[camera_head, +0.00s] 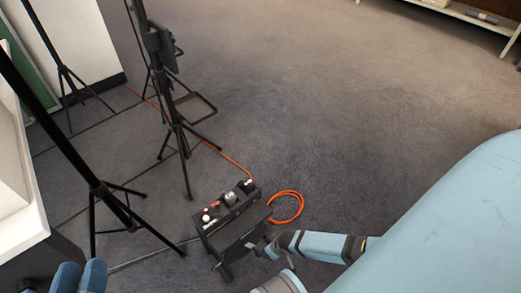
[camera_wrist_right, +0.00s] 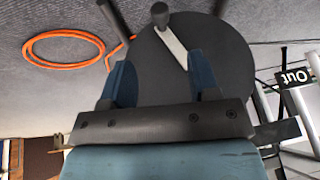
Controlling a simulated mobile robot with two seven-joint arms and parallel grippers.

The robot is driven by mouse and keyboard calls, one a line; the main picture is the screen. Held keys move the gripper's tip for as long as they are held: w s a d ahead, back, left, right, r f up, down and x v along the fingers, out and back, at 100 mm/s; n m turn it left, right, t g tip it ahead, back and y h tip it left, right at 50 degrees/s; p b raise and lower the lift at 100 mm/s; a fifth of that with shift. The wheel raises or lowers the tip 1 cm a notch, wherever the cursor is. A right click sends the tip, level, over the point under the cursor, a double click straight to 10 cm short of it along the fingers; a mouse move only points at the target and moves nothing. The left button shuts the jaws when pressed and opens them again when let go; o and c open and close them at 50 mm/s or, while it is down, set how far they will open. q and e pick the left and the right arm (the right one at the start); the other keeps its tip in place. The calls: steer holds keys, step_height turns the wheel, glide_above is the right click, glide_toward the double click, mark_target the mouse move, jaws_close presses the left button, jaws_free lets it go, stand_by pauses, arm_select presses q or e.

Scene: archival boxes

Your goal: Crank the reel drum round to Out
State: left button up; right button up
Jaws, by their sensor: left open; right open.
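The reel drum (camera_wrist_right: 215,60) is a dark grey disc that fills the middle of the right wrist view. A pale crank arm (camera_wrist_right: 174,47) runs across its face to a dark knob (camera_wrist_right: 160,15). An upside-down "Out" label (camera_wrist_right: 295,78) shows at the right. My right gripper (camera_wrist_right: 163,75) is open in front of the drum, with the crank partly between its blue fingers in the picture; I cannot tell whether they touch it. In the head view the drum (camera_head: 240,236) is nearly edge-on beside my right gripper (camera_head: 264,247). My left gripper (camera_head: 80,275) is open and empty at bottom left.
A black box with knobs (camera_head: 228,207) stands behind the drum. An orange cable coil (camera_head: 287,206) lies on the floor beside it. Black tripod stands (camera_head: 97,187) and a white counter (camera_head: 22,190) are at left. The carpet (camera_head: 330,90) is clear beyond.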

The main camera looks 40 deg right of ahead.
steer(key=shift+b+x, duration=3.8)
steer(key=shift+x, duration=2.4)
arm_select(q)
steer(key=w+f+m, duration=0.1)
steer(key=a+f+m, duration=0.1)
steer(key=w+f+m, duration=0.1)
steer(key=f+m, duration=0.1)
steer(key=shift+w+a+h, duration=0.2)
steer(key=shift+w+h, duration=0.1)
steer(key=shift+h, duration=0.1)
arm_select(e)
jaws_close()
